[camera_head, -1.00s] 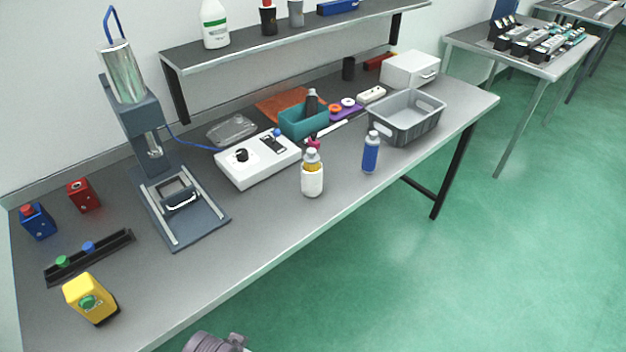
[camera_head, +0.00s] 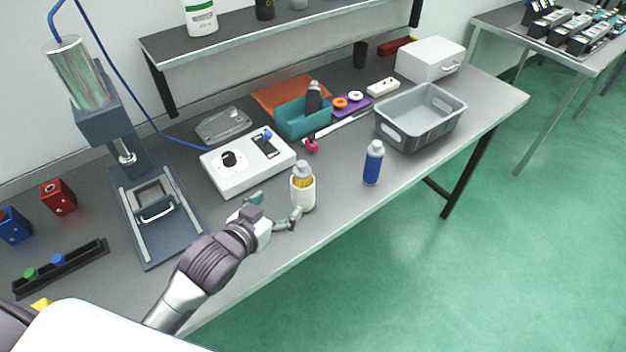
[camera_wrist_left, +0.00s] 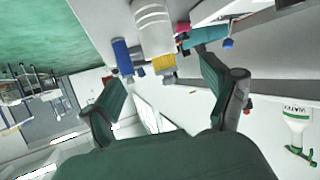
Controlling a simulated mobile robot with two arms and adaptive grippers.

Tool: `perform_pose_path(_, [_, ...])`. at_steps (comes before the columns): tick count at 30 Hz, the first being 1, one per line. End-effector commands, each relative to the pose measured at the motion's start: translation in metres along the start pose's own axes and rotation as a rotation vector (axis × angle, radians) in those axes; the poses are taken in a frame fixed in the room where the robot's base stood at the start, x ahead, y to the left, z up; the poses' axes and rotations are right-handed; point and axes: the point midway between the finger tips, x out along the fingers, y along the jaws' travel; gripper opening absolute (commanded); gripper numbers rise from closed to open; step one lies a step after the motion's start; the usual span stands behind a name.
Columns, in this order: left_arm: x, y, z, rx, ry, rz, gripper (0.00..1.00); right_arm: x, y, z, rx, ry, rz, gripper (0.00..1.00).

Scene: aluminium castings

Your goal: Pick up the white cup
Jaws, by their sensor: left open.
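The white cup (camera_head: 303,196) stands upright near the front edge of the bench. A yellow item with a grey cap (camera_head: 302,172) sticks up out of its top. My left gripper (camera_head: 277,208) is open just to the left of the cup, with its fingers pointing toward it. The fingers do not appear to enclose the cup. In the left wrist view, the cup (camera_wrist_left: 152,28) lies ahead of the open fingers, near the line between them, and nothing is held. My right gripper is not in view.
A blue bottle (camera_head: 373,165) stands to the right of the cup. A white control box (camera_head: 240,176) lies behind and to the left. A grey bin (camera_head: 418,138) and a teal box (camera_head: 290,128) stand farther back. A press (camera_head: 140,185) stands on the left.

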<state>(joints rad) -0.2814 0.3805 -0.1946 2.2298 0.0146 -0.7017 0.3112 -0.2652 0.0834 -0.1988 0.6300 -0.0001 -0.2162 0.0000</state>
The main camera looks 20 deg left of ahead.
Motion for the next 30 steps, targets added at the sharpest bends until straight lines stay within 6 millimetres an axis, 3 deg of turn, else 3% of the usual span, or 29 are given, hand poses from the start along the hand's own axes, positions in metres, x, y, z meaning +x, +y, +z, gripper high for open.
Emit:
perform_pose_path(11, [0.068, 0.000, -0.002, -0.001, 0.000, -0.001, 0.86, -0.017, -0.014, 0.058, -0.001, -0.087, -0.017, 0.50])
perform_pose_path(14, [0.077, 0.001, -0.002, 0.000, 0.001, 0.000, 0.86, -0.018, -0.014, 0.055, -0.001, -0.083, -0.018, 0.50])
perform_pose_path(22, [0.103, 0.002, -0.012, -0.001, -0.001, -0.001, 0.86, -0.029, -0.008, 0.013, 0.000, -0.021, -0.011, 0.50])
perform_pose_path(30, [0.132, 0.002, -0.010, -0.001, 0.000, 0.000, 0.86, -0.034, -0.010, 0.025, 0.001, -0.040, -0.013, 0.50])
